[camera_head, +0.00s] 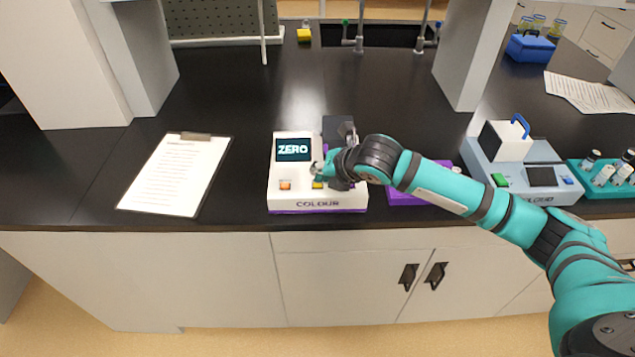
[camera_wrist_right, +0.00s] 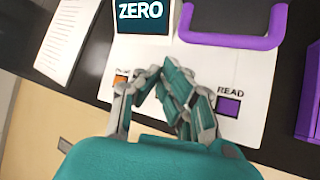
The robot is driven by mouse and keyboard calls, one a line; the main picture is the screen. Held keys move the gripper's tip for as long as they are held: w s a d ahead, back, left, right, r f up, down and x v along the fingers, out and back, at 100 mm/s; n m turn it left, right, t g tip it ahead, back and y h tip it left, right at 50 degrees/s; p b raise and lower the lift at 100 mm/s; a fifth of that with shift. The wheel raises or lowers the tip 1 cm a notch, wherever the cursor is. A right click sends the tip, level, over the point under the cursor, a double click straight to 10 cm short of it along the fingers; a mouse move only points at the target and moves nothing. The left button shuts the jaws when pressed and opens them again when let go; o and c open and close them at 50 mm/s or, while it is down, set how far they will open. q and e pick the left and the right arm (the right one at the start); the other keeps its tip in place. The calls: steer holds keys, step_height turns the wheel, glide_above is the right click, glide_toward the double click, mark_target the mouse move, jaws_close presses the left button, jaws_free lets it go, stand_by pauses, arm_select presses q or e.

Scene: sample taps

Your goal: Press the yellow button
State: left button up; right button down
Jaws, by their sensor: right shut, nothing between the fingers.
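The white colour meter (camera_head: 318,208), labelled COLOUR, stands near the bench's front edge; its screen (camera_head: 293,150) reads ZERO. A yellow button (camera_head: 318,185) shows on its front panel, right of an orange button (camera_head: 285,186). My right gripper (camera_head: 321,170) is shut and empty, its fingertips just above and close to the yellow button; I cannot tell whether they touch it. In the right wrist view, the fingertips (camera_wrist_right: 160,72) lie between the orange button (camera_wrist_right: 121,80) and a purple button (camera_wrist_right: 228,104) by the word READ. The yellow button is hidden there. My left gripper is not in view.
A clipboard (camera_head: 178,175) lies left of the meter. A blue-grey instrument (camera_head: 520,168) and a teal vial rack (camera_head: 592,186) stand to the right, past my right arm. A pillar (camera_head: 470,60) rises behind. Dark bench behind the meter is mostly clear.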

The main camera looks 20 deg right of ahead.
steer(key=shift+f, duration=0.45)
stand_by(0.7)
steer(key=shift+r, duration=0.15)
steer(key=shift+r+p, duration=0.7)
steer(key=shift+p, duration=0.45)
step_height(320, 180, up, 5)
steer(key=p, duration=0.5)
steer(key=shift+r+p, duration=0.1)
steer(key=shift+p, duration=0.3)
